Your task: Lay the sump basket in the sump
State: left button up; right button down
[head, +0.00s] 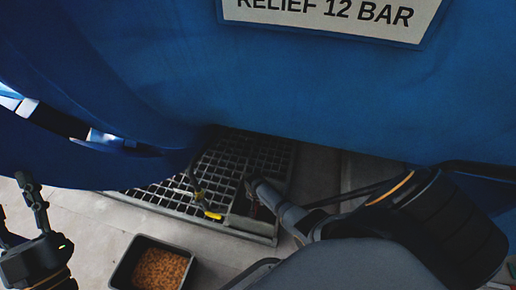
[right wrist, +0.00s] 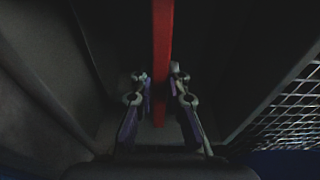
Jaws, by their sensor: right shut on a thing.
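My right gripper (right wrist: 160,80) is shut on a red bar (right wrist: 163,35) in the right wrist view. The bar runs up between its fingers, and I cannot tell whether it belongs to the sump basket. In the head view my right arm reaches down to a dark recess (head: 250,207) beside the floor grating, perhaps the sump; the basket cannot be made out there. Dark walls surround the gripper in the wrist view. My left gripper (head: 14,200) is at the left edge of the head view, fingers apart and empty.
A blue vessel (head: 300,90) with a relief sign (head: 335,14) overhangs the scene. The floor grating (head: 170,195) lies below, with a small yellow-ended part (head: 213,215) above it. A dark tray (head: 118,270) of orange-brown pieces (head: 160,270) stands on the pale floor in front.

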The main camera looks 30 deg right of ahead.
pick_arm(q)
jog(key=shift+s+r, duration=0.2)
jog(key=shift+r, duration=0.2)
pick_arm(e)
jog(key=c, duration=1.3)
grip_release()
jog(key=shift+f, duration=0.1)
jog(key=r, duration=0.4)
jog(key=a+r, duration=0.1)
jog(key=r, duration=0.3)
jog(key=s+r, duration=0.1)
jog(key=r, duration=0.3)
jog(key=shift+s+a, duration=0.1)
jog(key=shift+a, duration=0.15)
